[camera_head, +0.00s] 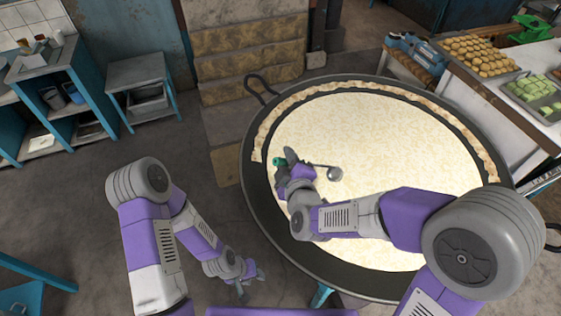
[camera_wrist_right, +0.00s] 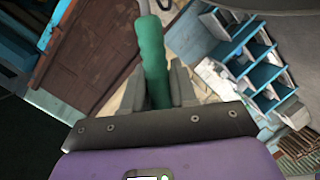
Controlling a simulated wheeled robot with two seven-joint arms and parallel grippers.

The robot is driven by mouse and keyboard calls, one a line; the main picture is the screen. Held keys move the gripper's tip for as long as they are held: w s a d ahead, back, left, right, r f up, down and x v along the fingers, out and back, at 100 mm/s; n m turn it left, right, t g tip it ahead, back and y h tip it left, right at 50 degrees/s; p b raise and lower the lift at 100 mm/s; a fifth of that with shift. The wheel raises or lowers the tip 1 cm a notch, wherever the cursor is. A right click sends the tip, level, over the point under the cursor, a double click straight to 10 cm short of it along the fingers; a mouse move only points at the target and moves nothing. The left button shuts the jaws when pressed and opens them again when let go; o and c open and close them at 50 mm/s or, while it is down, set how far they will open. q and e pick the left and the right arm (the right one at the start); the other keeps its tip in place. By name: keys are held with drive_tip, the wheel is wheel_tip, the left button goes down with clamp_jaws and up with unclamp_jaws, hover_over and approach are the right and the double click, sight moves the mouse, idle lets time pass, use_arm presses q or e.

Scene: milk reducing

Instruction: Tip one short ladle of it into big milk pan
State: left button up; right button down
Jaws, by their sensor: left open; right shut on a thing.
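The big milk pan (camera_head: 380,140) is a wide round dark pan filled with pale creamy milk, with a browned crust along its far inner edge. My right gripper (camera_head: 284,166) is over the left part of the pan, shut on the green handle of a ladle. The ladle's metal bowl (camera_head: 334,173) shows just right of the gripper, over the milk. I cannot tell whether it touches the surface or holds milk. In the right wrist view the green ladle handle (camera_wrist_right: 152,60) stands between the fingers. My left gripper (camera_head: 250,278) is open and empty, low beside the pan's near left side.
A blue shelf unit (camera_head: 60,90) and a small table (camera_head: 138,75) stand at the left. A counter at the right holds trays of round sweets (camera_head: 480,52) and green pieces (camera_head: 535,92). The pan's loop handle (camera_head: 260,88) sticks out at the upper left. Floor left of the pan is clear.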

use_arm(q)
wheel_tip(320, 180, up, 13)
drive_tip(key=p, duration=1.2)
use_arm(e)
drive_tip(key=w+d+r+m+g+y, duration=0.3)
drive_tip(key=w+d+r+m, duration=0.4)
drive_tip(key=d, duration=0.5)
drive_tip(key=shift+w+d+r+y, duration=0.35)
drive_tip(key=shift+w+r, duration=0.35)
drive_tip(key=shift+r, duration=0.25)
use_arm(q)
drive_tip(key=shift+f, duration=0.1)
